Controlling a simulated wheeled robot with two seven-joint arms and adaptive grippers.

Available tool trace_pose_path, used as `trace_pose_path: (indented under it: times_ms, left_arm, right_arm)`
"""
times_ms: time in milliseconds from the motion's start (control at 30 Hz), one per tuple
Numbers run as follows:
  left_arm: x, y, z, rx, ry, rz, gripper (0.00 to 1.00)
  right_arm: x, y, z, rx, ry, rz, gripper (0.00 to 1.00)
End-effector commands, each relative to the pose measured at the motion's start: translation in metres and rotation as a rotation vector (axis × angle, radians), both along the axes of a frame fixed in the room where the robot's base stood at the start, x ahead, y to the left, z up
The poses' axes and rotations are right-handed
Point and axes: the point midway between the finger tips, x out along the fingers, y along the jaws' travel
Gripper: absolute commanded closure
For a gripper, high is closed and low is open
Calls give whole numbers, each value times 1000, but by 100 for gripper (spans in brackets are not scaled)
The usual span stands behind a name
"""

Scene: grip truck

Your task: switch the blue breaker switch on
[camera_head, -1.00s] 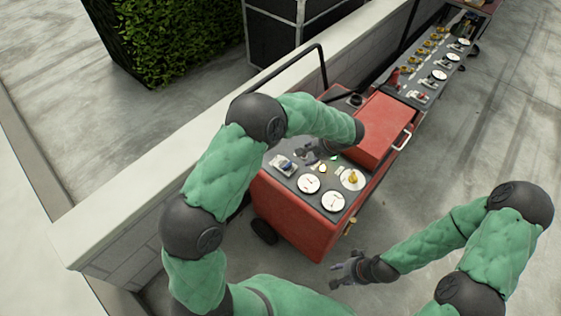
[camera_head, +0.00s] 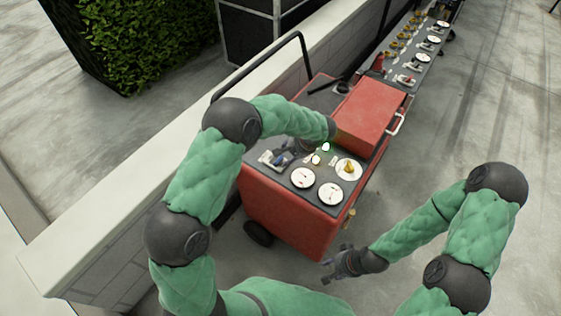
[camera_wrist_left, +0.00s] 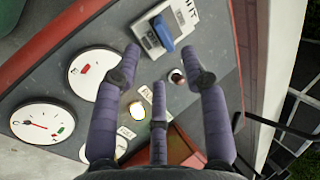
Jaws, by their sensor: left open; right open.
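The blue breaker switch (camera_wrist_left: 163,34) is a blue lever on a light plate at the top of the left wrist view. In the head view, the blue switch (camera_head: 279,159) sits at the left of the red cart's grey panel. My left gripper (camera_wrist_left: 164,64) is open and empty over the panel, its fingers pointing towards the blue switch and apart from it. In the head view, the left gripper (camera_head: 297,149) is just right of the switch, partly hidden by its own arm. My right gripper (camera_head: 334,270) is open and empty, low beside the cart.
The red cart (camera_head: 285,218) carries white dials (camera_head: 303,178), a yellow knob (camera_head: 348,167) and a red box (camera_head: 370,115). A small dark knob (camera_wrist_left: 177,77) sits between my left fingers in the wrist view. A low wall (camera_head: 140,205) runs along the left.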

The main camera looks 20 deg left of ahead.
Motion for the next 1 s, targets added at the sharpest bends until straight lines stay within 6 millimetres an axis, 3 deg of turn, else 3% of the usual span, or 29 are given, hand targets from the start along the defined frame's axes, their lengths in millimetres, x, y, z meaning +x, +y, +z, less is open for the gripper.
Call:
trace_pose_path:
  times_ms: [200,400,833,867,1000]
  left_arm:
    - [5,18,-39,0,3,3,56]
    - [10,29,-59,-1,1,1,56]
    - [12,33,-66,0,1,0,56]
    - [12,33,-66,0,1,0,59]
    - [12,33,-66,0,1,0,99]
  right_arm:
    - [0,0,-13,0,0,0,60]
    - [0,0,-20,0,0,0,60]
    - [0,0,-21,0,0,0,60]
    - [0,0,-21,0,0,0,60]
    - [0,0,-21,0,0,0,60]
